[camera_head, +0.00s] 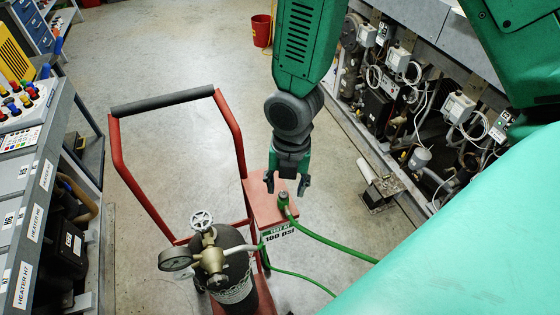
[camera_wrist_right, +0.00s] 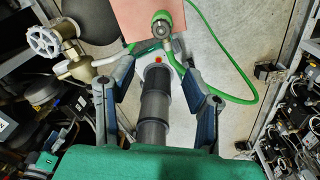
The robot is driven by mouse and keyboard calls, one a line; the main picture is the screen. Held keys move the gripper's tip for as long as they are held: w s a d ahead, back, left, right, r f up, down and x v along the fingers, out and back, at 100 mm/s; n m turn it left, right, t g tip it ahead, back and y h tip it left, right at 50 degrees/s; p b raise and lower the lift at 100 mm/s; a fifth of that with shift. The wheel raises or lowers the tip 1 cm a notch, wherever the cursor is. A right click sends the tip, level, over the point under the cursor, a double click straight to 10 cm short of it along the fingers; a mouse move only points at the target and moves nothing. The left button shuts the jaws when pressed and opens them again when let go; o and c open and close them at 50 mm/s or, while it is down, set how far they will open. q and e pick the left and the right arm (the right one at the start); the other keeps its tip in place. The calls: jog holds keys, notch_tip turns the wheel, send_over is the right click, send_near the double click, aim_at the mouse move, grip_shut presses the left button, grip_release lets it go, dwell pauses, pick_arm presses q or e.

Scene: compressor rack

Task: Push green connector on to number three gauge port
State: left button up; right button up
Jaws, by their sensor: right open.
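The green connector (camera_head: 283,200) stands upright on the red stand's small top plate (camera_head: 262,207), with a green hose (camera_head: 325,240) running from it to the right. In the right wrist view the connector (camera_wrist_right: 162,22) shows beyond the fingertips, near the top edge. My right gripper (camera_head: 287,184) is open and empty, its fingers pointing down just above the connector. Its two fingers (camera_wrist_right: 157,64) are spread apart in the wrist view, with the connector roughly in line with the gap. My left gripper is not in view. I cannot make out which gauge port is number three.
A red cart (camera_head: 127,172) carries a dark gas cylinder (camera_head: 233,270) with a valve wheel (camera_head: 202,220) and a gauge (camera_head: 175,259), close to the stand. Compressor racks (camera_head: 405,85) line the right side. A heater panel (camera_head: 30,225) is at left. The floor between is mostly clear.

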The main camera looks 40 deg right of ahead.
aim_at(283, 194)
jog(key=r+n, duration=0.1)
jog(key=w+r+n, duration=0.1)
jog(key=r+n, duration=0.1)
jog(key=n, duration=0.1)
jog(key=shift+w+d, duration=0.4)
jog(key=shift+w+d+f+n+h+b, duration=0.2)
jog(key=shift+d+f+n+h+b, duration=0.15)
jog(key=shift+n+b, duration=0.35)
jog(key=f+b, duration=0.4)
jog(key=b, duration=0.1)
jog(key=f+b, duration=0.2)
jog(key=shift+a+f, duration=0.35)
jog(key=shift+a, duration=0.05)
jog(key=f, duration=0.1)
jog(key=f+b, duration=0.1)
jog(key=f, duration=0.2)
jog(key=shift+w+d+b, duration=0.1)
jog(key=shift+d+b, duration=0.2)
jog(key=shift+b, duration=0.1)
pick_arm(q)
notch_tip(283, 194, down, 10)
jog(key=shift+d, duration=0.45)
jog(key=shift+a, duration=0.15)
pick_arm(e)
jog(key=shift+a, duration=0.2)
jog(key=shift+c, duration=0.4)
